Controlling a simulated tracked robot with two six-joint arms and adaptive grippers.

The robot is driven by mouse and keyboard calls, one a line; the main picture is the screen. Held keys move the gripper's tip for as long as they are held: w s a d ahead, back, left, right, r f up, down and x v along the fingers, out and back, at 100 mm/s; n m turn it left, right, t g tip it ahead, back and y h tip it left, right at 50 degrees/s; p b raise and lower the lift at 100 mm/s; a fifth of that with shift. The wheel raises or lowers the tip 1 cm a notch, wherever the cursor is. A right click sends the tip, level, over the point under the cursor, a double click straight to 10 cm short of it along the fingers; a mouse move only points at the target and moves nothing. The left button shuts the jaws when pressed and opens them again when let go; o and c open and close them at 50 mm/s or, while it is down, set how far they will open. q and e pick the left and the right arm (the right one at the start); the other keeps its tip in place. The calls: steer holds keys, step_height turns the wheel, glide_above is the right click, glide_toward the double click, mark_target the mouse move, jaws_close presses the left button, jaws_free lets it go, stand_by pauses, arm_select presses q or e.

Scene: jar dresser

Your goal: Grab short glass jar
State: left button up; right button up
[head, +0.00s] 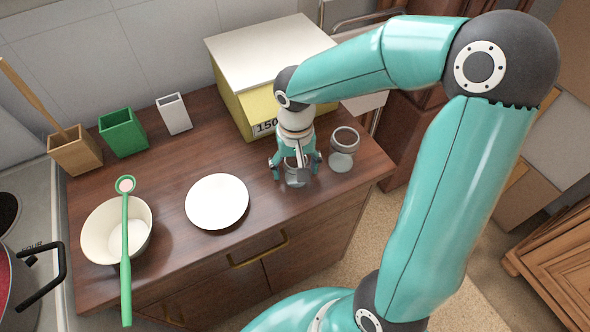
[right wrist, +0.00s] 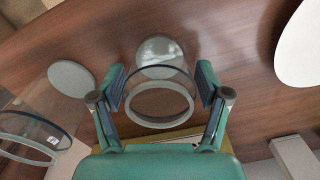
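A short clear glass jar (head: 297,178) stands on the brown dresser top, partly hidden by my right gripper (head: 297,164). In the right wrist view my right gripper (right wrist: 160,83) is open, with one finger on each side of the short jar (right wrist: 160,122). A gap shows between the jar and each finger. A second, taller-looking glass jar (head: 343,150) stands to the right of the gripper; it also shows at the left of the right wrist view (right wrist: 35,132). My left gripper is not in view.
A yellow box with a white top (head: 270,50) stands behind the gripper. A white plate (head: 217,201) lies to the left. Farther left are a cream bowl (head: 102,225) with a green-handled utensil (head: 126,260), and a green container (head: 123,133). The dresser's right edge is close.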

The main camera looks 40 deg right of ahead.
steer(key=c, duration=1)
steer(key=shift+o, duration=0.2)
steer(key=shift+r, duration=0.1)
